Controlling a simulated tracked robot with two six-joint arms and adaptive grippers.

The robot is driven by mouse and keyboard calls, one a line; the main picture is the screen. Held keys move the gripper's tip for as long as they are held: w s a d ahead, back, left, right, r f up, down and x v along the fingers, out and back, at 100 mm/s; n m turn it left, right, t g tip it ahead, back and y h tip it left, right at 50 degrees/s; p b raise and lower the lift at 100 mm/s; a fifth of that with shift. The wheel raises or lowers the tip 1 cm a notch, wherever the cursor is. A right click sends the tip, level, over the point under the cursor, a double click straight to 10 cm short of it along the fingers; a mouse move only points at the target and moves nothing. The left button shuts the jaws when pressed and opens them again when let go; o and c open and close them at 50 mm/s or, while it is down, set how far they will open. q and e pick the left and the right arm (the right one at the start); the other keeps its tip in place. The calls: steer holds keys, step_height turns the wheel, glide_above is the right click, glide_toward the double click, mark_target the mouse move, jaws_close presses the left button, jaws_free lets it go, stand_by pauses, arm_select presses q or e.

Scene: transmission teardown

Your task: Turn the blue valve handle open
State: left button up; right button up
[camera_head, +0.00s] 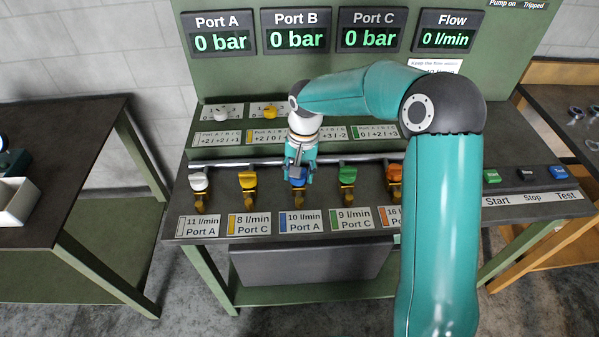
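The blue valve handle (297,182) is the middle one in a row of coloured valve handles on the bench, above the label "10 l/min Port A" (304,222). My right gripper (299,176) points down at it, with its fingers on either side of the blue handle. The fingers partly hide the handle, and I cannot tell whether they press on it. The brass part below the handle points toward the front of the bench, like those of its neighbours. My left gripper is not in view.
White (198,180), yellow (248,180), green (347,174) and orange (394,173) handles stand close by. A pipe (265,161) runs behind them. The displays read 0 bar and 0 l/min (446,40); a sign reads "Pump on Tripped". Start, Stop and Test buttons (526,173) are at right.

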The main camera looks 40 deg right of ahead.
steer(key=n, duration=0.6)
steer(key=n+g, duration=0.1)
steer(key=n, duration=0.6)
steer(key=shift+w+p, duration=0.1)
steer(key=shift+p, duration=0.25)
steer(key=shift+n, duration=0.3)
steer(key=o, duration=1.1)
steer(key=shift+o, duration=0.2)
step_height(320, 180, up, 12)
steer(key=shift+w+d, duration=0.15)
steer(key=shift+d, duration=0.3)
steer(key=shift+f, duration=0.1)
